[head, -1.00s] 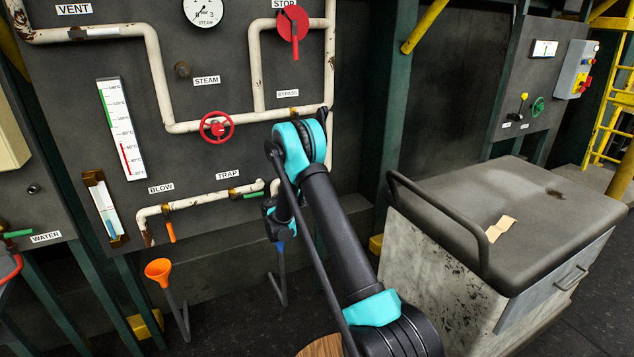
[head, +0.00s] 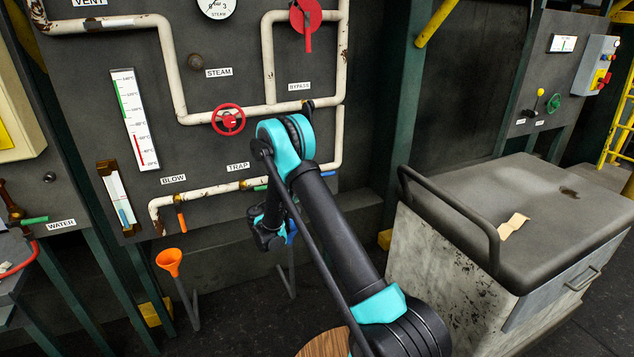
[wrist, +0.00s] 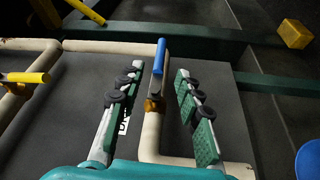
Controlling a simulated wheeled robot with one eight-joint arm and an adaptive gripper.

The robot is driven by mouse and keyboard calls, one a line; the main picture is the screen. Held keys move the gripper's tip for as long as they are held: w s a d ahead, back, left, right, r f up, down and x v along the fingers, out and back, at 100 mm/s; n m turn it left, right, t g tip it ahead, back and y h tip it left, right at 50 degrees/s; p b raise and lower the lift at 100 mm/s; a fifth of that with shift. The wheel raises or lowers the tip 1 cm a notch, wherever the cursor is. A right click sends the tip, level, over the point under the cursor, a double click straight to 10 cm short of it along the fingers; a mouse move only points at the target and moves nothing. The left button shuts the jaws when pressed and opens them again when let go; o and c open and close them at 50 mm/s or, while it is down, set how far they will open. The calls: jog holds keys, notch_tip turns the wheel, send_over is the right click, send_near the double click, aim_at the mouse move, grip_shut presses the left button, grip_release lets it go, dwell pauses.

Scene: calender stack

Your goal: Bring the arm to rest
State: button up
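My arm (head: 335,225) reaches out from the lower right, bent at its teal elbow, toward the pipe panel. My gripper (wrist: 159,70) is open in the wrist view, its two padded fingers apart. A blue handle (wrist: 160,56) on a pale pipe (wrist: 150,135) shows in the gap between them. The fingers do not visibly touch it, and depth is hard to judge. In the head view the teal gripper body (head: 266,234) is low in front of the panel, below the TRAP label (head: 238,167). My arm partly hides it, and its fingertips are not clear there.
The panel (head: 150,60) carries pipes, a red wheel (head: 228,120) and a red STOP handle (head: 306,18). An orange funnel (head: 169,262) stands left of my gripper. A blue funnel (wrist: 310,160) is at the wrist view's right edge. A grey cart (head: 540,200) stands right of my arm.

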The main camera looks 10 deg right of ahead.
jog(key=shift+s+a, duration=0.35)
jog(key=shift+a, duration=0.15)
jog(key=s+d+r+m+g+y, duration=0.1)
jog(key=s+d+r+g+y, duration=0.2)
jog(key=s+d, duration=0.5)
jog(key=s+d+r+m+g+y, duration=0.1)
jog(key=s+d+m+g+y, duration=0.25)
jog(key=s, duration=0.65)
jog(key=s+a+f+y, duration=0.2)
jog(key=s+y, duration=0.2)
jog(key=s, duration=0.8)
jog(key=s+a+f+y, duration=0.2)
jog(key=s+y, duration=0.3)
jog(key=s, duration=0.8)
jog(key=shift+a+m+g, duration=0.15)
jog(key=shift+m+g, duration=0.3)
